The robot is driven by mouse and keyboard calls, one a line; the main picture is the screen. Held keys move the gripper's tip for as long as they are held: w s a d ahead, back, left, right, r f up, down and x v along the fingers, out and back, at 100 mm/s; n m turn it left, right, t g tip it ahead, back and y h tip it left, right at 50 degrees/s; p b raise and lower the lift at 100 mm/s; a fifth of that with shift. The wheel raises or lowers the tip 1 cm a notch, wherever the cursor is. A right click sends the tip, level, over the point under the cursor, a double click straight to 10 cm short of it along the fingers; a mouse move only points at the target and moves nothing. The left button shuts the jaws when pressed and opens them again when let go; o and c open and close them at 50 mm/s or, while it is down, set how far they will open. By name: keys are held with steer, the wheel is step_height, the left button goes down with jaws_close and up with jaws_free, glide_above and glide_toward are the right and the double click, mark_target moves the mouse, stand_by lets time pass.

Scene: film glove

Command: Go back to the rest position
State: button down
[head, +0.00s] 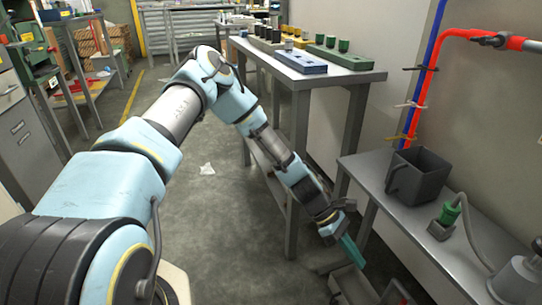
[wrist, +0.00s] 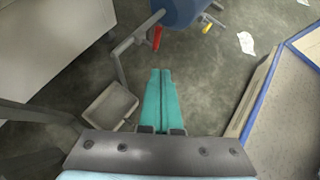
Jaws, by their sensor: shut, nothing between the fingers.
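My gripper (head: 350,249) hangs low at the end of my light-blue arm, in front of the workbench and beside the lower shelf at right in the head view. Its teal fingers are pressed together, with nothing between them. In the wrist view my gripper (wrist: 160,74) points down toward the bare concrete floor, its two teal fingers side by side. It holds nothing and the fingertips appear clear of other things.
A grey bench (head: 318,78) carries blue and green trays with dark cylinders. A lower grey table (head: 400,222) at right holds a dark bin (head: 417,175) and a green-topped connector (head: 446,217). Open floor (head: 225,225) lies left of the gripper, with white scrap (head: 207,169).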

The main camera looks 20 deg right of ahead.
steer(key=w+a+r+m+t+y, duration=0.1)
steer(key=w+a+r+m+t, duration=0.1)
steer(key=w+a+r, duration=0.35)
steer(key=w+a+r+m+t+y, duration=0.1)
steer(key=w+a+r+m+t, duration=0.15)
steer(key=w+a, duration=0.6)
steer(key=w+a+r+m+t+y, duration=0.15)
steer(key=w+a+r, duration=0.3)
steer(key=a, duration=0.55)
steer(key=s+a+r+m+t+y, duration=0.1)
steer(key=a+r+t, duration=0.1)
steer(key=a+r, duration=0.65)
steer(key=a+r+m+t+y, duration=0.15)
steer(key=a+r, duration=0.35)
steer(key=a, duration=0.6)
step_height(320, 180, up, 27)
steer(key=h+p, duration=0.1)
steer(key=p, duration=2.5)
steer(key=shift+d+f+t+p, duration=0.2)
steer(key=shift+d+t+p, duration=0.1)
steer(key=shift+t+p, duration=0.05)
